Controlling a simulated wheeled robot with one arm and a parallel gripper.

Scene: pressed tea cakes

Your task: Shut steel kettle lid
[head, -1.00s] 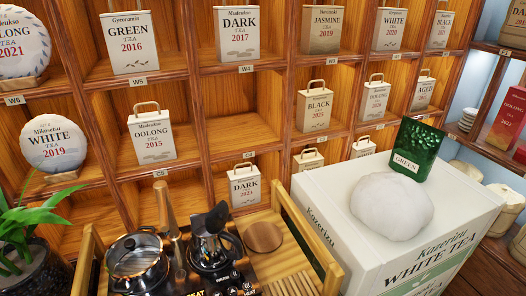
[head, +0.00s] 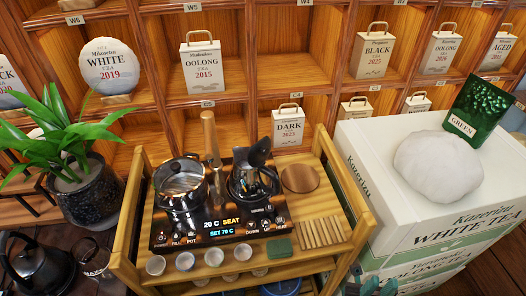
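A dark, shiny kettle (head: 252,184) stands on the right side of a black heating panel, on a wooden cart. Its black lid (head: 259,153) stands tilted up, open, above the body. A shiny steel-looking pot (head: 181,190) with a dark rim and a knob on top stands on the left side of the same panel. I cannot tell for sure which of the two is the steel kettle. My gripper is not recognisable in the head view.
Small cups (head: 186,261) line the cart's front. A round wooden disc (head: 300,178) and a slatted rest (head: 322,232) lie to the right. A plant (head: 75,150) stands left, a large white box (head: 420,190) right.

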